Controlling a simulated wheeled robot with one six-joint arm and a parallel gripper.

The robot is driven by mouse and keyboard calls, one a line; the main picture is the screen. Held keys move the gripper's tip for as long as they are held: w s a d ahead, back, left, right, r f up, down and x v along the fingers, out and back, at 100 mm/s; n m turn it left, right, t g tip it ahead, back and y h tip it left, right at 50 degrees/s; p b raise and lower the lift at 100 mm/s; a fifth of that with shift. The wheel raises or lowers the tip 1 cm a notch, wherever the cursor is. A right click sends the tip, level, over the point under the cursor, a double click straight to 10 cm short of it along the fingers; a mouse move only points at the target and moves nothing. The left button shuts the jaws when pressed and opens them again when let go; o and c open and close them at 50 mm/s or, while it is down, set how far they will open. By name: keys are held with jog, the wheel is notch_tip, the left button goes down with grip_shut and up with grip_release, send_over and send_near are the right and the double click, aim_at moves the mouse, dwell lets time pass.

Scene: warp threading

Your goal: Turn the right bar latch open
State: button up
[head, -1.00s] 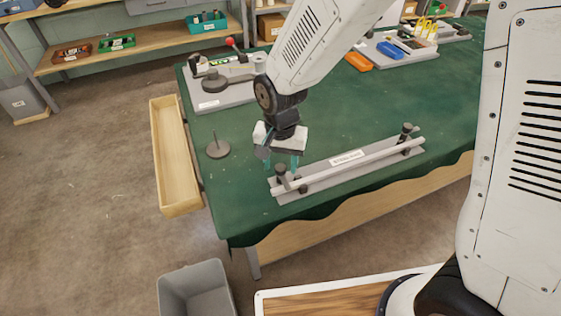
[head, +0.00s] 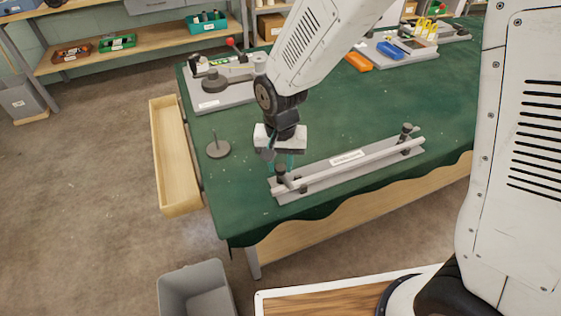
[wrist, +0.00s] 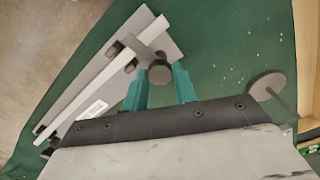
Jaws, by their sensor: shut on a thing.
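The long grey bar fixture (head: 345,170) lies on the green table, with a pale bar along it and a latch near each end. The latch (head: 281,170) at its left end in the head view has a dark round knob and a short grey lever. My gripper (head: 280,163) is at this latch. In the wrist view its teal fingers (wrist: 160,90) stand either side of the latch's dark knob (wrist: 160,73), shut on it. The lever runs from the knob across the bar. The other latch (head: 406,133) is at the right end in the head view.
A grey disc with an upright pin (head: 218,149) stands left of my gripper. A grey plate with tools (head: 220,92) is behind it. A wooden tray (head: 172,165) hangs at the table's left edge. The green cloth (head: 330,110) behind the fixture is clear.

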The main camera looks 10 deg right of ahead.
jog(key=n, duration=1.2)
jog(key=shift+d, duration=0.1)
jog(key=shift+n, duration=2.1)
jog(key=o, duration=1)
jog(key=shift+c, duration=0.2)
